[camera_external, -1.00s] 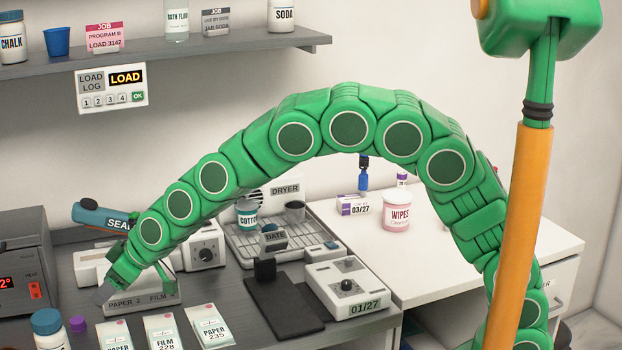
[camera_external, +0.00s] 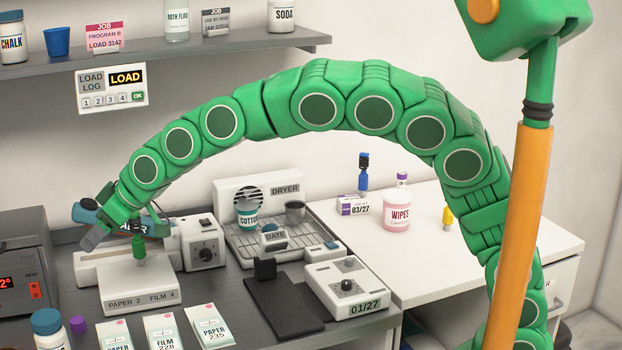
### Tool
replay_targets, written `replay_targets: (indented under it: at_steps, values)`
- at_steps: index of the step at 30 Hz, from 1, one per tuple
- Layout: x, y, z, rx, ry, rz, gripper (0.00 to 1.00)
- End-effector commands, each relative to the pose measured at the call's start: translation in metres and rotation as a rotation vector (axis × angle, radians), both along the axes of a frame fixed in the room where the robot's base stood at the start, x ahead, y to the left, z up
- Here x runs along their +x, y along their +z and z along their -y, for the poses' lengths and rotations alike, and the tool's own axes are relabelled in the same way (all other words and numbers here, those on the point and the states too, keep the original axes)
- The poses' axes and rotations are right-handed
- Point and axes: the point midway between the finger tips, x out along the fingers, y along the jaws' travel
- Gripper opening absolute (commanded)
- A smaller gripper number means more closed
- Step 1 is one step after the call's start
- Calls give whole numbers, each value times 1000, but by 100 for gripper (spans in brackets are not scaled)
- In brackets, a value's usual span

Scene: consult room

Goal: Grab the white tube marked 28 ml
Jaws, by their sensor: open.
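I cannot make out a white tube marked 28 ml; no readable 28 ml label shows. My gripper (camera_external: 94,238) is at the left end of the green arm, in the air by the blue-and-white sealer (camera_external: 150,224). Its grey finger points down and to the left. It is open, and I see nothing held in it. The arm partly covers the sealer. A small green item (camera_external: 139,248) shows just right of the gripper, above the PAPER 2 FILM 4 block (camera_external: 140,300).
Several packs, including FILM 228 (camera_external: 172,332), and a blue-capped bottle (camera_external: 48,328) line the front. The dryer (camera_external: 240,190) with its wire tray and a 01/27 device (camera_external: 345,290) stand mid-counter. A wipes tub (camera_external: 397,212) is on the white desk. A shelf (camera_external: 150,62) hangs above.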

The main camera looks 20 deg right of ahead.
Motion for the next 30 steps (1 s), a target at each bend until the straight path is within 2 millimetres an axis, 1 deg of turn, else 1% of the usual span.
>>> replay_targets:
  at_steps: [1, 6, 12, 15, 23, 26, 29, 30]
  values:
    - [1, 10, 0, 0, -1, 1, 58]
    - [0, 37, 0, 2, 0, 1, 58]
    - [1, 63, 0, 0, -1, 0, 58]
    - [21, 59, 14, 13, -57, -42, 58]
    - [68, 57, 49, 60, -197, -147, 58]
    - [89, 56, 66, 83, -262, -194, 58]
    - [115, 55, 89, 114, -344, -254, 58]
    - [127, 55, 101, 131, -385, -284, 58]
